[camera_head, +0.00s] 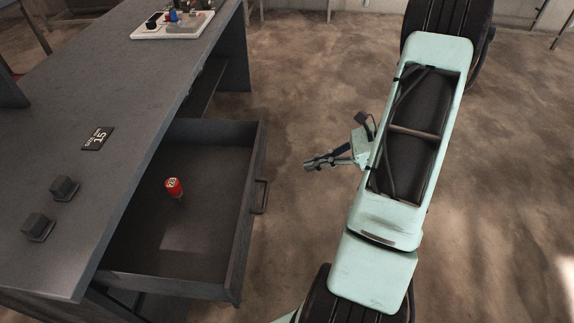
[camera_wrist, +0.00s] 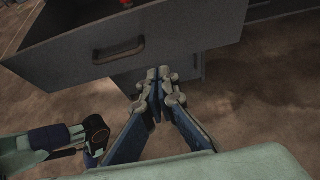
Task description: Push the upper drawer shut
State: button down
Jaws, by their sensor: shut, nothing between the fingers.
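The upper drawer (camera_head: 250,215) is pulled well out from under the dark grey desk. Its front carries a bar handle (camera_head: 261,196), which also shows in the wrist view (camera_wrist: 119,50). A small red-topped cylinder (camera_head: 174,187) stands inside the drawer. My gripper (camera_head: 308,164) is shut and empty, a short way to the right of the drawer front and apart from it. In the wrist view the closed fingertips (camera_wrist: 157,76) appear just below and right of the handle. A lower drawer front (camera_wrist: 160,78) is partly hidden behind the fingers there.
The desk top (camera_head: 125,80) holds a white tray (camera_head: 172,24) with small items, a dark card marked 15 (camera_head: 97,138) and two dark blocks (camera_head: 64,188). The brown floor (camera_head: 300,100) between desk and arm is clear.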

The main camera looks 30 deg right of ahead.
send_near(257, 176)
notch_tip(257, 176, down, 4)
jog(key=w+a, duration=0.1)
jog(key=a, duration=0.1)
jog(key=shift+w+a+b, duration=0.3)
jog(key=shift+w+a, duration=0.8)
jog(key=shift+a, duration=0.1)
jog(key=shift+a, duration=0.1)
jog(key=w+a+b, duration=0.1)
jog(key=w+a, duration=0.4)
jog(key=a, duration=0.4)
jog(key=w+a+b, duration=0.2)
jog(key=w+a, duration=0.3)
jog(key=a, duration=0.4)
jog(key=w+a+b, duration=0.2)
jog(key=w+a, duration=0.4)
jog(key=a, duration=0.4)
jog(key=shift+w+a, duration=0.55)
jog(key=shift+a, duration=0.2)
jog(key=shift+a+r, duration=0.15)
jog(key=shift+w+a+r, duration=0.1)
jog(key=shift+r, duration=0.05)
